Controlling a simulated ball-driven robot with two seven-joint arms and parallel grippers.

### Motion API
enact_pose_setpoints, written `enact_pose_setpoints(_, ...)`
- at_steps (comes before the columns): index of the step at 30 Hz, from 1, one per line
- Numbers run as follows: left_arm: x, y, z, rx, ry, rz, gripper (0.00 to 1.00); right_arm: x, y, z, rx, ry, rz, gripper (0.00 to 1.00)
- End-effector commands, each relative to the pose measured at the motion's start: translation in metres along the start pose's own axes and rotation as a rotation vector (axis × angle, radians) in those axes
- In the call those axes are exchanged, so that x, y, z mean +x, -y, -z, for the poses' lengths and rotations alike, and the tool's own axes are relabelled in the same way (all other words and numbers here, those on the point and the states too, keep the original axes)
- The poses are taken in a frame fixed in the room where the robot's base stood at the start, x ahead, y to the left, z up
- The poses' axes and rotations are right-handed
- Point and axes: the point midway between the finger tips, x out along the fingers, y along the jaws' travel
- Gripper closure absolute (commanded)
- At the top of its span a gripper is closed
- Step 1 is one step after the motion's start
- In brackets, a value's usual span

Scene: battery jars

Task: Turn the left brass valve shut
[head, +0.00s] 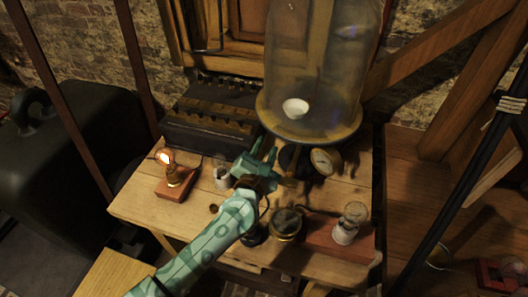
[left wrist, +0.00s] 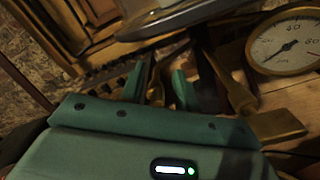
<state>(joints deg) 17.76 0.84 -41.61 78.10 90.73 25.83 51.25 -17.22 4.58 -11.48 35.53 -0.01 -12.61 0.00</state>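My left gripper (head: 262,158) is at the front of the bell jar's stand, just left of the round gauge (head: 325,161). In the left wrist view its two green fingers (left wrist: 160,86) stand apart, with a narrow brass-coloured piece between them, perhaps the left valve's lever. I cannot tell whether they touch it. Another brass lever-like part (left wrist: 234,88) lies right of the fingers, with a flat brass end (left wrist: 276,126) below the gauge (left wrist: 288,44). In the head view the gripper hides most of the valve area. My right gripper is not in view.
The glass bell jar (head: 322,65), with a white bowl (head: 295,108) inside, stands on a brass-rimmed plate (head: 310,136) above the gripper. A battery box (head: 212,125), a lit bulb (head: 167,158), a glass jar (head: 221,178) and another bulb (head: 350,222) crowd the wooden table (head: 140,207).

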Motion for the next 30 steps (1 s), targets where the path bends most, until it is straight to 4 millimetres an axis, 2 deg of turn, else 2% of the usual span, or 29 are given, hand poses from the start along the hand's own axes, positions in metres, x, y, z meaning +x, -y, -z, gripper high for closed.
enact_pose_setpoints(5, -0.015, -0.001, 0.000, 0.000, -0.001, 0.000, 0.68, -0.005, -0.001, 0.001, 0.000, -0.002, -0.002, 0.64)
enact_pose_setpoints(8, -0.036, -0.001, -0.001, 0.000, -0.001, 0.001, 0.68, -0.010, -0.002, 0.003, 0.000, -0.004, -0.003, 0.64)
enact_pose_setpoints(15, -0.103, 0.000, 0.000, 0.000, -0.002, 0.003, 0.68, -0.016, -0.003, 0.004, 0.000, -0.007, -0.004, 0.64)
enact_pose_setpoints(21, -0.145, 0.001, 0.001, 0.000, -0.002, 0.002, 0.68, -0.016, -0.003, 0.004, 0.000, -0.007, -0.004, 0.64)
enact_pose_setpoints(24, -0.157, 0.001, 0.001, 0.001, -0.002, 0.001, 0.68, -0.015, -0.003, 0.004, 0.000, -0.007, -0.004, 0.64)
enact_pose_setpoints(30, -0.164, 0.000, 0.001, 0.000, -0.001, 0.001, 0.68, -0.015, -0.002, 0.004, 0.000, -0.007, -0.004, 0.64)
